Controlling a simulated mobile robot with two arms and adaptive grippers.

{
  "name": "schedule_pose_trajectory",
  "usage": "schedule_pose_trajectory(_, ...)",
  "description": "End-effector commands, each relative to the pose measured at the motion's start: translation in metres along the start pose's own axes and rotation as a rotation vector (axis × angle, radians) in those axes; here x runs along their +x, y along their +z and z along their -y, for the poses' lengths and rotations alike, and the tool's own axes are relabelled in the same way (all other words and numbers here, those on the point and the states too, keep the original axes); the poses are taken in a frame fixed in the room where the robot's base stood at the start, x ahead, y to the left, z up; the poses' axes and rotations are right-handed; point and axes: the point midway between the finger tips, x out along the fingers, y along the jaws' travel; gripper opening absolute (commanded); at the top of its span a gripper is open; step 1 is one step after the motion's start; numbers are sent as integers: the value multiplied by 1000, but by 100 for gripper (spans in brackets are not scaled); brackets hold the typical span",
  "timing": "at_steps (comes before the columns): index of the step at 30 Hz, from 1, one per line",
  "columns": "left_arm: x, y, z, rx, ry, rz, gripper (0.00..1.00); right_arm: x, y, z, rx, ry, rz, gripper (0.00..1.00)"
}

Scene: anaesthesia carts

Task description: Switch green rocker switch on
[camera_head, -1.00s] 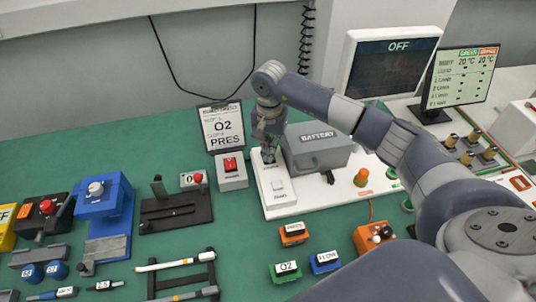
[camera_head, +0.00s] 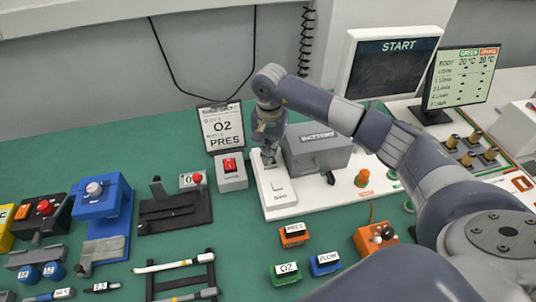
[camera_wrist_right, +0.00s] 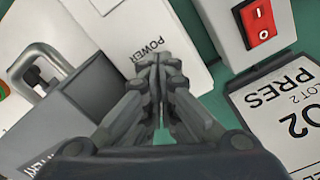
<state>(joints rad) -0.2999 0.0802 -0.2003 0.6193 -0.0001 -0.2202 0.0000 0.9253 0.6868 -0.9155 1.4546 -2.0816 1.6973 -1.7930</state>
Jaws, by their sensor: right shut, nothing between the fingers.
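My right gripper (camera_head: 268,160) is shut and empty, pointing down at the far end of a long white panel (camera_head: 277,205). In the right wrist view the fingertips (camera_wrist_right: 160,62) are together beside the word POWER on the white panel (camera_wrist_right: 125,22). The green rocker switch cannot be made out; the fingers cover that end of the panel. Whether they touch it I cannot tell. The screen (camera_head: 392,68) at the back reads START. My left gripper is not in view.
A red rocker switch (camera_head: 230,165) on a grey box (camera_head: 232,183) stands left of the panel. A grey battery box (camera_head: 318,156) is close on the right. A sign reading O2 PRES (camera_head: 222,128) stands behind. Small orange, green and blue blocks lie in front.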

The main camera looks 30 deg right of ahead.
Motion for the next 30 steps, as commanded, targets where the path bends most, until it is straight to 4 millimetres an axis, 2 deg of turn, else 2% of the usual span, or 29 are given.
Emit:
schedule_pose_trajectory(24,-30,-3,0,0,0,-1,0,-64,0,-1,-1,3,1,0)
schedule_pose_trajectory(30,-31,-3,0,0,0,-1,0,-68,1,-1,-1,3,2,0)
